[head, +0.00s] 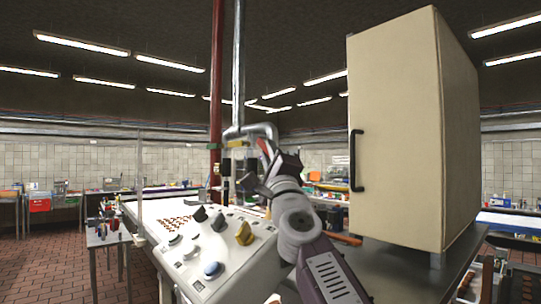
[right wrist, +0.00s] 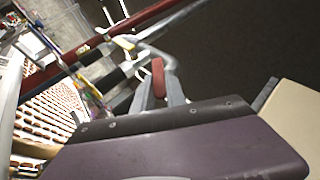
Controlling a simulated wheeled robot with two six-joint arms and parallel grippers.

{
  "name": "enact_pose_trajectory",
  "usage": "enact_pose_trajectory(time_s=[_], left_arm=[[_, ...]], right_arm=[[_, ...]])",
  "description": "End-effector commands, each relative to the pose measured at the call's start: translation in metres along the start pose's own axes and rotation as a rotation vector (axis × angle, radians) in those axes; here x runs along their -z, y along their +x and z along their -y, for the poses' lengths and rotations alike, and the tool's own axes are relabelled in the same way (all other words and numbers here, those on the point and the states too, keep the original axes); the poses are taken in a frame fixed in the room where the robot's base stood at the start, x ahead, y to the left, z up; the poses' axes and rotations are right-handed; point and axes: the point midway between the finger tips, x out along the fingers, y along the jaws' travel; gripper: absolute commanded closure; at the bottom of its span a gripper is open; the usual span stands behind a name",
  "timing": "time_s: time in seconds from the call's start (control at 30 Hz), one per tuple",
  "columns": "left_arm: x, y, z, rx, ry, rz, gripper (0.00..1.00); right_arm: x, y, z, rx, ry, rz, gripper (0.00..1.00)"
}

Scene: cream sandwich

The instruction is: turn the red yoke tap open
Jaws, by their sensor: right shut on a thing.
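The red yoke tap (right wrist: 158,76) shows in the right wrist view as a red piece between the two grey fingers of my right gripper (right wrist: 160,88). In the head view the tap (head: 263,146) is a small red sliver beside the bend of the grey pipe. My right gripper (head: 267,160) reaches up to it from the lower right and is shut on it. The rest of the tap is hidden behind the gripper. My left gripper is in neither view.
A grey pipe (head: 238,70) and a red pipe (head: 216,80) rise close to the tap. A sloped control panel (head: 190,262) with knobs lies at lower left. A tall cream cabinet (head: 400,130) stands close on the right, with a black handle (head: 356,160).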

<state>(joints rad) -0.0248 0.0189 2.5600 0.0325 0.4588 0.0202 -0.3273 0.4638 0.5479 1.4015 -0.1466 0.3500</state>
Motion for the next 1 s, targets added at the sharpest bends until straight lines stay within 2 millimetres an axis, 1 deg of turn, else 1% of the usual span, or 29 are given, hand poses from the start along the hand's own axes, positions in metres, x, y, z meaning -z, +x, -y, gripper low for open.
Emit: enact_pose_trajectory(time_s=[0.03, 0.07, 0.1, 0.13, 0.43, 0.53, 0.6, 0.67, 0.77, 1.0], left_arm=[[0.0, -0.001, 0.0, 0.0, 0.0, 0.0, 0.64], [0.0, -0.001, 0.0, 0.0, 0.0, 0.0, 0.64], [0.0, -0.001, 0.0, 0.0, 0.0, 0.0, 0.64], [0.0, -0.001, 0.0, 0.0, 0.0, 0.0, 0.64], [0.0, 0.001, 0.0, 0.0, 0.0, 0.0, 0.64], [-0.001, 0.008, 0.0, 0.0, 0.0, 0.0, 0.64], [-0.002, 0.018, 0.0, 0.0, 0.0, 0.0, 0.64], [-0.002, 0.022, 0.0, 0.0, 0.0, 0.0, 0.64], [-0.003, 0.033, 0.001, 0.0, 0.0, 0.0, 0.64], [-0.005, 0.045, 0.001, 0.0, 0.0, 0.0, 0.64]], right_arm=[[0.0, 0.0, 0.003, 0.004, 0.001, 0.0, 1.0], [0.0, 0.0, 0.003, 0.004, 0.0, 0.0, 0.81], [0.0, 0.0, 0.003, 0.004, 0.0, 0.0, 0.7], [0.0, 0.0, 0.003, 0.004, 0.0, 0.0, 0.62], [0.0, -0.001, 0.001, 0.002, 0.0, 0.0, 0.62], [0.001, -0.006, -0.001, 0.003, 0.0, 0.0, 0.62], [0.001, -0.015, -0.003, 0.004, -0.001, 0.0, 0.62], [-0.001, -0.023, 0.005, 0.005, -0.001, 0.0, 0.62], [-0.003, -0.04, 0.015, 0.006, 0.0, 0.0, 0.62], [-0.012, -0.081, 0.043, 0.005, 0.001, 0.001, 0.62]])
